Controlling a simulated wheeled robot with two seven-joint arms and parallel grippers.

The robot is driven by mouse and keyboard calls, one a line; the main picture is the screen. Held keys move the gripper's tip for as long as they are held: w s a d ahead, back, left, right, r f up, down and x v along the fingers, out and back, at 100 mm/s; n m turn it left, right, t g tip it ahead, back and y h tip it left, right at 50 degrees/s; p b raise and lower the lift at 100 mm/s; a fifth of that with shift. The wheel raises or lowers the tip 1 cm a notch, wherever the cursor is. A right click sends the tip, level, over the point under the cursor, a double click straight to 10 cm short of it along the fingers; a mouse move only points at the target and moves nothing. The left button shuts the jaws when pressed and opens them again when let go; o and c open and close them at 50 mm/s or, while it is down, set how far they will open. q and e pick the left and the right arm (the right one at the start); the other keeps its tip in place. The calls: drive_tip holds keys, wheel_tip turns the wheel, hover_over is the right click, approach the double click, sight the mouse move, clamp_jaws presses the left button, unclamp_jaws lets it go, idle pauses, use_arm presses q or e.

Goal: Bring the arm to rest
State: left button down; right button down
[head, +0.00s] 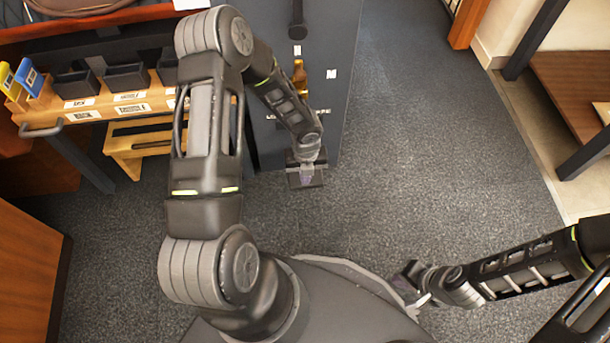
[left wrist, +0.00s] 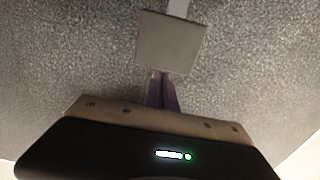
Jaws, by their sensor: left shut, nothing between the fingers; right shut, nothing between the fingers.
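My left arm rises at the left of the head view and bends over to the right. Its gripper (head: 306,178) hangs over the carpet at the foot of the dark cabinet, shut and empty. In the left wrist view its narrow fingers (left wrist: 161,92) are together with nothing between them. A flat grey square shows beyond them; I cannot tell what it is. My right arm comes in from the right edge, low down. Its gripper (head: 409,282) is small in view beside my base, shut and holding nothing.
A wooden bench (head: 110,103) with dark bins, labels and a grey handle stands at the left. A dark cabinet (head: 330,75) stands beyond my left arm. Wooden shelving (head: 575,90) is at the right. The carpet (head: 430,150) between is clear.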

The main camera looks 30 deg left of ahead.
idle(0.5)
